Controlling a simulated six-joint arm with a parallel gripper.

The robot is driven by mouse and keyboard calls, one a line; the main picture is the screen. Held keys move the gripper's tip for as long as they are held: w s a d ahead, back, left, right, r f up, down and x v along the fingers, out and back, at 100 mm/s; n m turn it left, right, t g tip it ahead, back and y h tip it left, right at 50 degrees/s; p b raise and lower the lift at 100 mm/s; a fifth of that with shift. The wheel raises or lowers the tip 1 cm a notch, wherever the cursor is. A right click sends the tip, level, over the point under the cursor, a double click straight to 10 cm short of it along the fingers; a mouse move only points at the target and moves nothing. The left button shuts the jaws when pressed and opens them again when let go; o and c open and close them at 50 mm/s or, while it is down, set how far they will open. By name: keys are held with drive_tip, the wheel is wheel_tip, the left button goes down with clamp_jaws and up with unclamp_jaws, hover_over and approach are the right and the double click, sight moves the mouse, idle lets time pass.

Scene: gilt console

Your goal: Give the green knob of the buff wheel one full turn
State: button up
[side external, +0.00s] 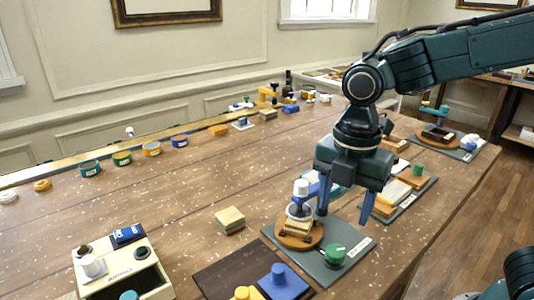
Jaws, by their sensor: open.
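A green knob (335,253) with a pale mark on top sits at the front right of a grey base plate (360,250). A round brown disc (280,238) on the same plate carries a small wooden block (298,226) and a white and blue part (299,198). I cannot tell for certain which part is the buff wheel. My gripper (346,208) points down with its two blue fingers apart and empty. It is above and behind the green knob, apart from it. Another green part (418,169) stands on a second grey plate farther right.
A cream box (125,268) stands at the front left, and a dark board (225,277) with blue and yellow pieces lies at the front. A stacked wooden block (229,220) sits left of the plate. Several colored tins line the back; the left middle table is mostly clear.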

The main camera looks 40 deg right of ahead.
sight(336, 250)
wheel_tip(336, 250, down, 10)
drive_tip(key=shift+f, duration=0.1)
idle(0.4)
drive_tip(key=c, duration=1)
drive_tip(key=shift+o, duration=0.2)
drive_tip(key=shift+m, duration=0.4)
